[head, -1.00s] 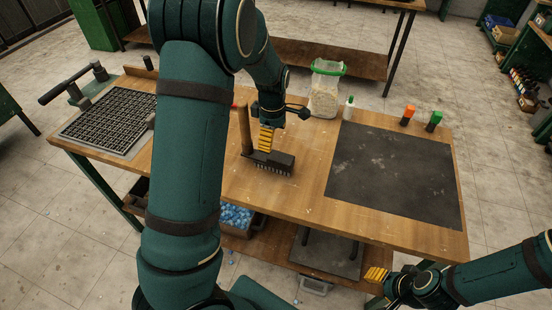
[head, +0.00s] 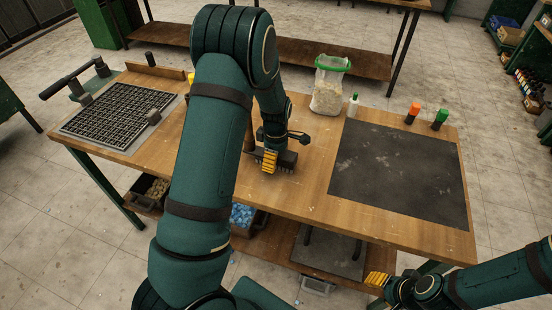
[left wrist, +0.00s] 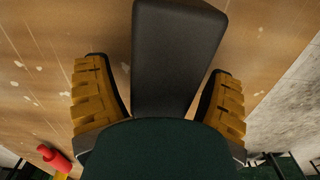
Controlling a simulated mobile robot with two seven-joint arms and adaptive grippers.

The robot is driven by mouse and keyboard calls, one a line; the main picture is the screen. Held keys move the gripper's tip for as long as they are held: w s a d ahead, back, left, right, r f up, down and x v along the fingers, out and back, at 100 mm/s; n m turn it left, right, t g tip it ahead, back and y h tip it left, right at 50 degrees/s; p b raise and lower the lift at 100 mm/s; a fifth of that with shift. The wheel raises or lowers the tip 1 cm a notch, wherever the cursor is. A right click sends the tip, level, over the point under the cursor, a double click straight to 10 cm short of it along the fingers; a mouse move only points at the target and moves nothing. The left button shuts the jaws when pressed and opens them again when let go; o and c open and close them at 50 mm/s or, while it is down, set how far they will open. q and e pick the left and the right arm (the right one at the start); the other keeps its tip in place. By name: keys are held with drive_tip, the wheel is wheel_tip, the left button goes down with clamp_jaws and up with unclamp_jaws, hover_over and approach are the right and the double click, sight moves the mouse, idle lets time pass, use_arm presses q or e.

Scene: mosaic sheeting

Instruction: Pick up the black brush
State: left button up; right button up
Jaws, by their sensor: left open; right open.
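The black brush (head: 287,162) lies on the wooden workbench, its bristle edge toward the front. My left gripper (head: 270,160) is over it, with its yellow fingers pointing down, and hides part of it. In the left wrist view, the black brush body (left wrist: 177,55) lies between the two yellow fingers of my left gripper (left wrist: 160,100), which are open with gaps on both sides. My right gripper (head: 376,279) is open and empty at the lower right, off the bench's front edge.
A dark mat (head: 400,175) covers the bench's right part. A black grid (head: 115,113) lies at left.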

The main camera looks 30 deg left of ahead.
use_arm(q)
drive_tip(key=c, duration=1.4)
drive_tip(key=shift+r, duration=0.15)
